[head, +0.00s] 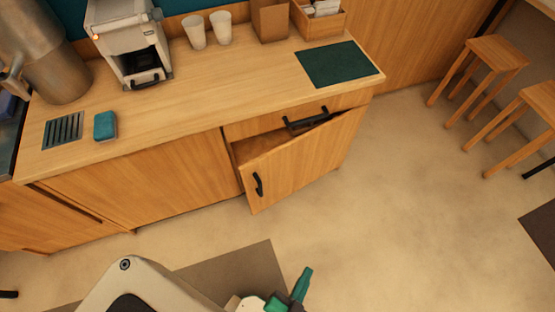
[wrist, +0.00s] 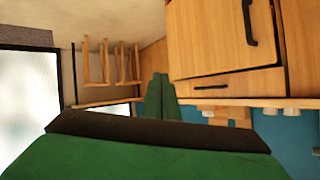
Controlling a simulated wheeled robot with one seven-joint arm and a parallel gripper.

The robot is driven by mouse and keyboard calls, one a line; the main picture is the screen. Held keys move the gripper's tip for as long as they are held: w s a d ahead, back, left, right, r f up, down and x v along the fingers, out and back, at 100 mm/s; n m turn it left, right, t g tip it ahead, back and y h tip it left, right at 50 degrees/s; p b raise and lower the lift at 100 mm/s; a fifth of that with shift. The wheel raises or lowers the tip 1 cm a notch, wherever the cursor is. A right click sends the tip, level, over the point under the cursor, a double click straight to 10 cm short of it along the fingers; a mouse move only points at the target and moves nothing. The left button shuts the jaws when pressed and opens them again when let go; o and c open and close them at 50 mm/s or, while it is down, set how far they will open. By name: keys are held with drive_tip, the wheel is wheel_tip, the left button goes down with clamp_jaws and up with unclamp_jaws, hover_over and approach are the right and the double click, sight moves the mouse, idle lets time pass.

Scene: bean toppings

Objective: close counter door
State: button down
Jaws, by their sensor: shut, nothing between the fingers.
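The wooden counter door (head: 300,163) stands partly open under the right end of the counter. Its free left edge, with a black handle (head: 258,184), is swung out, and a dark gap shows behind its top. The same door seems to show upside down at the upper right of the wrist view (wrist: 212,40). My gripper (head: 303,281) is at the bottom of the head view, in front of and apart from the door. Its green fingers are shut together and empty, and they also show in the wrist view (wrist: 160,88).
A drawer with a black handle (head: 305,119) sits above the door. The counter top (head: 215,100) holds a coffee machine (head: 130,45), cups (head: 221,28), a teal sponge (head: 105,125) and a dark green mat (head: 338,64). Stools (head: 490,60) stand at the right. The floor before the door is clear.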

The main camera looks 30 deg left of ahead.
drive_tip(key=w+a+f+m+g+y, duration=0.1)
drive_tip(key=w+f, duration=0.1)
drive_tip(key=f, duration=0.4)
drive_tip(key=w+a+f+m+g+y, duration=0.1)
drive_tip(key=w+a+f, duration=0.1)
drive_tip(key=f, duration=0.4)
drive_tip(key=m+g+y, duration=0.1)
drive_tip(key=g+y, duration=0.1)
drive_tip(key=y, duration=1.2)
approach(271, 157)
drive_tip(key=x, duration=0.6)
drive_tip(key=shift+a+r, duration=0.15)
drive_tip(key=shift+a, duration=0.1)
